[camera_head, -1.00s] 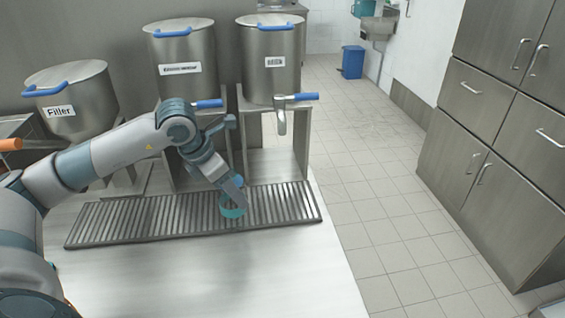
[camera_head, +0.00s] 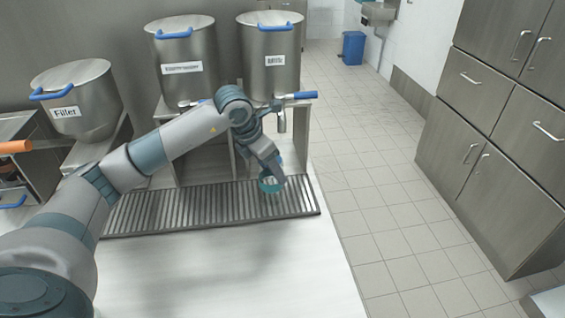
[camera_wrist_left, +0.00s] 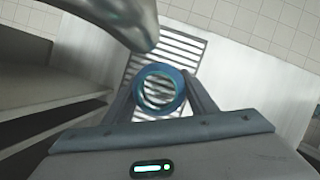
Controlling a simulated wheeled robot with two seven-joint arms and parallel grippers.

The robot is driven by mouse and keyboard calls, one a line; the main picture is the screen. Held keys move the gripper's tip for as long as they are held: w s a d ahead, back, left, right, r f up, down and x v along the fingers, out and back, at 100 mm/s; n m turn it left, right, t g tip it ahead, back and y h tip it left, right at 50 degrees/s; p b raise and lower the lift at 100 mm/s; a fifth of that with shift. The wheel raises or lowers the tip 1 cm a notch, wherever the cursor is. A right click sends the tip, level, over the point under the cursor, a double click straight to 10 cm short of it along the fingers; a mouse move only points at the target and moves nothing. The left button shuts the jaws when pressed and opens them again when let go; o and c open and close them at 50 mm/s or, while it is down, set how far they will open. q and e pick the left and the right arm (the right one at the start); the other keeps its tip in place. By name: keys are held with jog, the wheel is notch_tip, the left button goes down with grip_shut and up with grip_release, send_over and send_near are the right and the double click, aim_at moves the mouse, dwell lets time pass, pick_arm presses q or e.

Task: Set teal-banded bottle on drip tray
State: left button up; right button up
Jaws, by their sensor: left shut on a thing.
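The teal-banded bottle (camera_head: 271,185) shows as a teal ring with see-through walls at the end of my left arm. My left gripper (camera_head: 272,177) is shut on it, over the right part of the slatted drip tray (camera_head: 220,203). In the left wrist view the bottle (camera_wrist_left: 159,89) is seen from above, its round mouth between the two fingers of the gripper (camera_wrist_left: 160,98), with tray slats (camera_wrist_left: 172,45) showing through and beyond it. I cannot tell whether its base touches the tray. My right gripper is not in view.
Several steel dispensers with blue handles stand behind the tray; the right one (camera_head: 268,62) has a spout (camera_head: 282,120) close to my left wrist. A spout (camera_wrist_left: 125,20) hangs near the bottle in the left wrist view. The white counter (camera_head: 230,270) in front is clear.

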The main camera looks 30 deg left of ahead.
aim_at(282, 162)
pick_arm(q)
jog(key=w, duration=0.1)
jog(key=w+d, duration=0.1)
jog(key=w, duration=0.1)
jog(key=shift+w+d+r+p, duration=0.1)
jog(key=shift+d+p, duration=0.25)
jog(key=shift+f, duration=0.35)
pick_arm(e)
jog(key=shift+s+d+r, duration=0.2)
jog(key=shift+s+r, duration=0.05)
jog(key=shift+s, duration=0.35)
pick_arm(q)
jog(key=shift+w+f, duration=0.1)
jog(key=shift+f, duration=0.05)
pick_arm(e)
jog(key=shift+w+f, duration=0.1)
